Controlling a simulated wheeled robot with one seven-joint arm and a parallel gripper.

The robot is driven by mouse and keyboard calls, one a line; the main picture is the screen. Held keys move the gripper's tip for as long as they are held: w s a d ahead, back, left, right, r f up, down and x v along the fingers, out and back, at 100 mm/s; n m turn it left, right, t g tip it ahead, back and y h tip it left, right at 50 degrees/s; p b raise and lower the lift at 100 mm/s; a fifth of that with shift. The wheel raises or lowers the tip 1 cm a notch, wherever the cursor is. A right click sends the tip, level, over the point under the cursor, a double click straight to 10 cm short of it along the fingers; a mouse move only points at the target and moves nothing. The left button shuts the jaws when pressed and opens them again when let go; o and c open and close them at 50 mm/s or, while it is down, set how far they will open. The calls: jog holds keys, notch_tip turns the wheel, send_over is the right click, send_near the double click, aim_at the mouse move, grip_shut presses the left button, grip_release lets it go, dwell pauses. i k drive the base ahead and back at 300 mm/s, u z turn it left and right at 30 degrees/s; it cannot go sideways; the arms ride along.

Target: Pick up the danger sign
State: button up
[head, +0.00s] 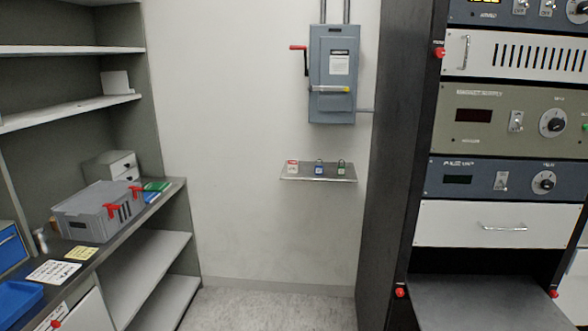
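A small red and white item (292,167) stands at the left end of a small wall shelf (318,179). It may be the danger sign, but it is too small for me to read. A blue padlock-like item (319,168) and a green one (341,167) stand to its right on the same shelf. My gripper is not in view.
A grey electrical box (332,80) with a red lever (298,47) hangs above the shelf. A dark equipment rack (405,150) stands at the right. At the left, a workbench (118,222) holds a grey toolbox (98,212). The floor (270,308) between them is clear.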

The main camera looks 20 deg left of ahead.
aim_at(292, 164)
jog(key=u, duration=0.05)
jog(key=i, duration=1.2)
jog(key=u, duration=2)
jog(key=i, duration=1.65)
jog(key=z, duration=0.05)
